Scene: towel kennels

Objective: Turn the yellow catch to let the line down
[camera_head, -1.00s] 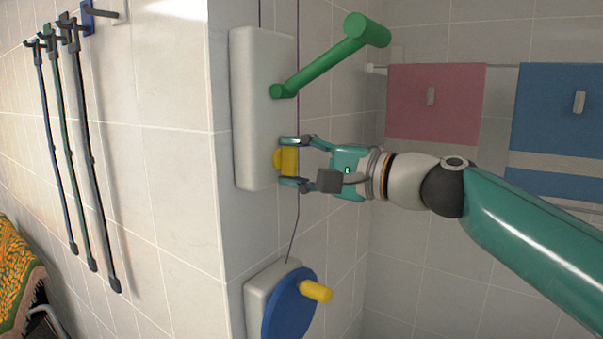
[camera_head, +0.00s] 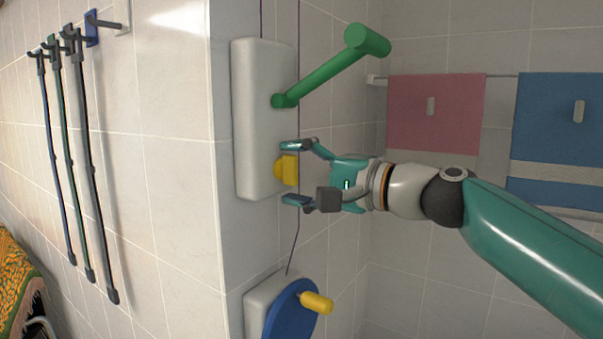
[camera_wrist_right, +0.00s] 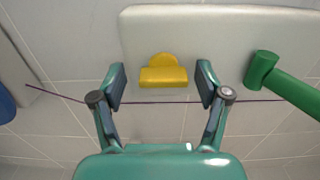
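The yellow catch (camera_head: 289,169) sits on the lower part of a pale upright wall box (camera_head: 256,120). It also shows in the right wrist view (camera_wrist_right: 163,76), as a flat bar with a rounded part behind it. My right gripper (camera_head: 290,173) is open, with one finger above the catch and one below. In the right wrist view its fingers (camera_wrist_right: 160,88) stand on either side of the catch with a gap at each side. A thin dark line (camera_head: 298,55) runs down beside the box; it looks purple in the right wrist view (camera_wrist_right: 68,98). My left gripper is not in view.
A green crank handle (camera_head: 325,75) sticks out of the box above my right gripper. Below is a blue wheel (camera_head: 288,312) with a yellow knob (camera_head: 316,302). Pink (camera_head: 432,110) and blue towels (camera_head: 565,120) hang behind my right arm. Several dark poles (camera_head: 75,160) hang at left.

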